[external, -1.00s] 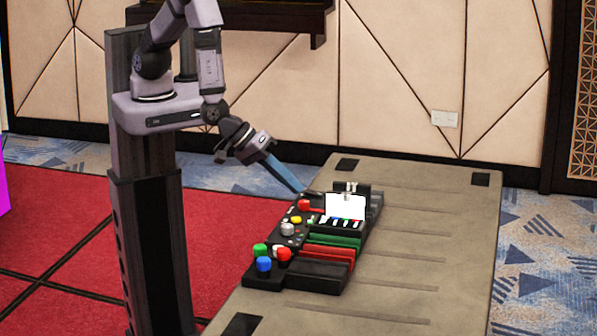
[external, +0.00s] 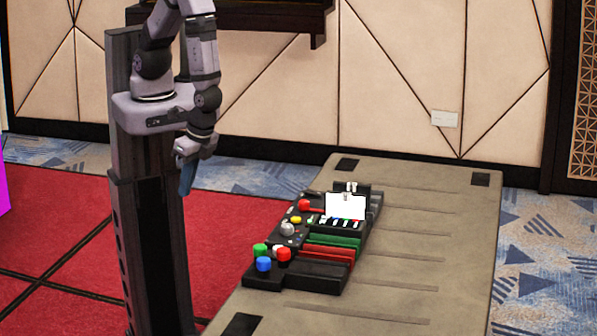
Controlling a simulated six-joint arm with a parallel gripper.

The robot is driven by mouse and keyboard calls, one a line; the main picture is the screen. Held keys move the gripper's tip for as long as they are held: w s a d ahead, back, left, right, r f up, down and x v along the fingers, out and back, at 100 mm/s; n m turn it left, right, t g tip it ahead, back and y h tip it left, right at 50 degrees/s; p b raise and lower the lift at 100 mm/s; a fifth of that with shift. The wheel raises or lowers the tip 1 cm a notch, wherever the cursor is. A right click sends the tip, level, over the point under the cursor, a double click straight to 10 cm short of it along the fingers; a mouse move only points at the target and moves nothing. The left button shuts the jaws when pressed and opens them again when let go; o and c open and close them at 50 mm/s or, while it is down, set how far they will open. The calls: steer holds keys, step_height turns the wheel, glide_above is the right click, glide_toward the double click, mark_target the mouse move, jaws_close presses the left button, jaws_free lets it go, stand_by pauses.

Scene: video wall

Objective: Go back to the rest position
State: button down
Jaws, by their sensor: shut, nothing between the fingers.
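My gripper (external: 186,180) hangs beside my dark column, with its blue fingers pointing down. It is shut and empty. It is to the left of the grey table and apart from everything on it. A black control panel (external: 318,282) lies on the table. It carries red, green, blue and yellow buttons, a grey knob, green and red strips and a lit white screen (external: 346,206).
The grey table (external: 440,200) has wide bare room to the right of the panel. Black patches mark its corners. A panelled wall (external: 400,70) with a dark shelf (external: 270,15) stands behind. Red carpet (external: 60,220) covers the floor at left.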

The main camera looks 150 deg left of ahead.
steer(key=s+r+m+g+y, duration=0.1)
steer(key=s+r+m, duration=0.2)
steer(key=r, duration=0.3)
steer(key=w+d+r+m+t+y, duration=0.1)
steer(key=w+r+m+t, duration=0.2)
steer(key=r, duration=0.4)
steer(key=w+t, duration=0.1)
steer(key=w, duration=0.1)
steer(key=shift+w+d+r, duration=0.25)
steer(key=shift+w+r, duration=0.1)
stand_by(2.0)
